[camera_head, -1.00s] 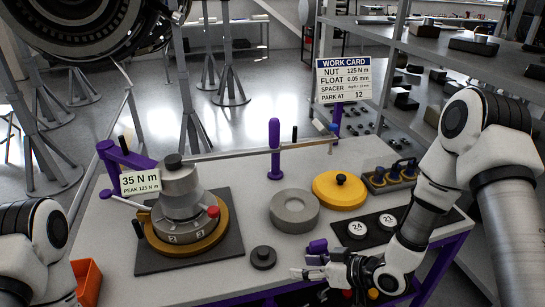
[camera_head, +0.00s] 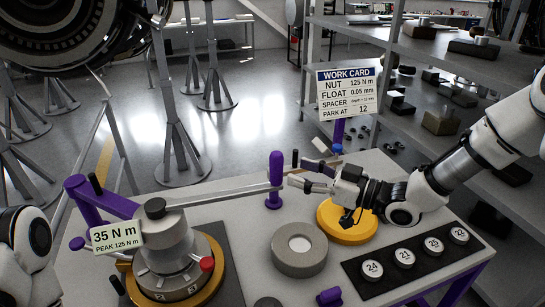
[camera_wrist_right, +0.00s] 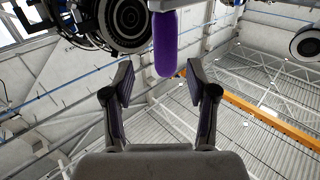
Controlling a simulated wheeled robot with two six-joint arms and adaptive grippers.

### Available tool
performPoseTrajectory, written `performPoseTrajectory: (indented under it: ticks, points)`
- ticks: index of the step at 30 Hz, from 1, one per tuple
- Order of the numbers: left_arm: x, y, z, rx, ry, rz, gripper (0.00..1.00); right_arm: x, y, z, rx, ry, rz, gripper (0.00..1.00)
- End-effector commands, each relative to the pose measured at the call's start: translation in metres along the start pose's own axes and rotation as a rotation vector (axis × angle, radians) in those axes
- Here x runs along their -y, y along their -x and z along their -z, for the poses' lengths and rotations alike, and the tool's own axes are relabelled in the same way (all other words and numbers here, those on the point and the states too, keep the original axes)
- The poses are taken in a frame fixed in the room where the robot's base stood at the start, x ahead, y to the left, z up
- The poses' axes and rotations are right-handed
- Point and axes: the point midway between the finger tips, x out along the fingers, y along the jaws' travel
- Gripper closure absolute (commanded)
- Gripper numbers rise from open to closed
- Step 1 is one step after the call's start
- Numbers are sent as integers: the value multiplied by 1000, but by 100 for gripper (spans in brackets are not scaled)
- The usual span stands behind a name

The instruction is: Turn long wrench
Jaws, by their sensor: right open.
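The long wrench (camera_head: 222,193) is a thin grey bar running from the grey stepped tower (camera_head: 172,238) to an upright purple handle (camera_head: 275,172) at its right end. My right gripper (camera_head: 297,176) is open just right of that handle, its fingers pointing left toward it. In the right wrist view the purple handle (camera_wrist_right: 165,43) hangs ahead of the gap between the two open fingers (camera_wrist_right: 160,82). I cannot tell whether they touch it. A sign (camera_head: 114,237) at the tower reads 35 N m, peak 125 N m. My left gripper is out of view.
A yellow disc (camera_head: 346,222) lies below my right gripper, beside a grey ring (camera_head: 299,250). A black tray (camera_head: 415,257) holds several numbered discs. A work card (camera_head: 345,93) stands behind, near shelves on the right. A purple bracket (camera_head: 100,200) stands left of the tower.

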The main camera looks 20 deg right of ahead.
Motion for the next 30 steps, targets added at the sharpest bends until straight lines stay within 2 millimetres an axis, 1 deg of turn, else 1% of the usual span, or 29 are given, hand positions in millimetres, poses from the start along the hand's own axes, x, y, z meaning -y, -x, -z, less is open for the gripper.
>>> performPoseTrajectory:
  ticks: [6,10,14,20,23,24,25,30]
  points:
    - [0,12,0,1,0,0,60,2,-39,1,6,5,6,43]
    - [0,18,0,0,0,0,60,2,-59,1,4,3,4,43]
    - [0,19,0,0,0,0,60,1,-68,0,2,1,2,43]
    - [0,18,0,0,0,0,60,1,-68,-1,0,0,1,43]
    - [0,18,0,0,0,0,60,1,-68,-1,1,0,1,74]
    - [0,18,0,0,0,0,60,1,-68,-1,1,0,1,89]
    - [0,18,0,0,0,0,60,1,-68,-1,1,0,2,99]
    - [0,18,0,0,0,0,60,2,-68,-2,3,0,2,100]
